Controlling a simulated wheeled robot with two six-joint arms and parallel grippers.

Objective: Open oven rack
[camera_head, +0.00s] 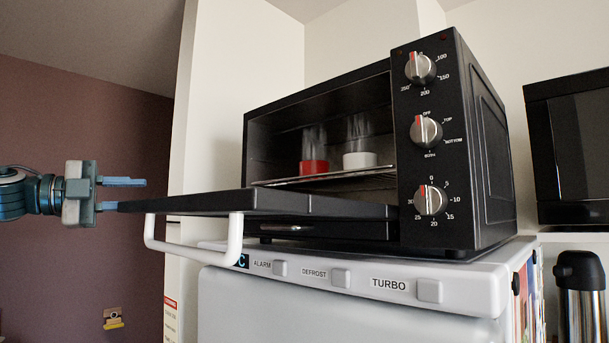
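The black toaster oven (445,222) stands in the middle with its door (225,201) folded down, about level. A white handle (190,253) hangs below the door's outer edge. The wire rack (345,176) lies inside the oven, its front rail showing at the opening. A red cup (314,167) and a white cup (360,160) are on or just behind the rack. My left gripper (130,195) is at the left, by the door's outer left end. Its fingers are apart with nothing visible between them; the lower fingertip seems hidden behind the door. My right gripper is not in view.
The oven stands on a white fridge (330,315) with labelled buttons. A black microwave (575,150) is on the right, above a steel flask (581,300). A white wall panel (215,100) rises behind the oven's left side.

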